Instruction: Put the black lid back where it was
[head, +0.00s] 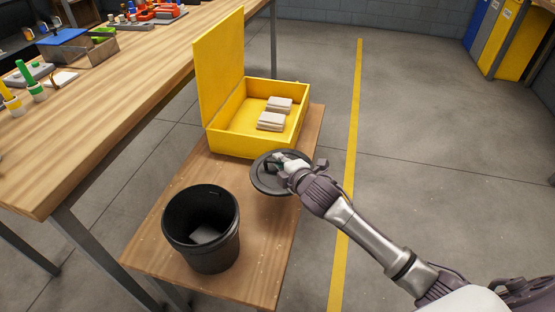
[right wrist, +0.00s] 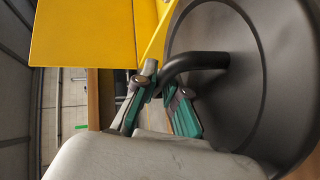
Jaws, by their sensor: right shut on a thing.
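The black lid (head: 264,182) is a round dark disc with a bent handle. My right gripper (head: 287,165) is shut on the lid's handle, and the lid is between the yellow box and the black bucket in the head view. In the right wrist view the lid (right wrist: 285,75) fills the right side, its handle (right wrist: 195,62) between the fingers of my right gripper (right wrist: 165,98). The black bucket (head: 202,240) stands open on the low wooden bench, with a grey piece (head: 203,233) inside. My left gripper is not in view.
An open yellow box (head: 232,142) with two pale blocks (head: 271,121) stands on the low bench (head: 158,232) behind the lid. A large workbench (head: 100,105) with tools is at the left.

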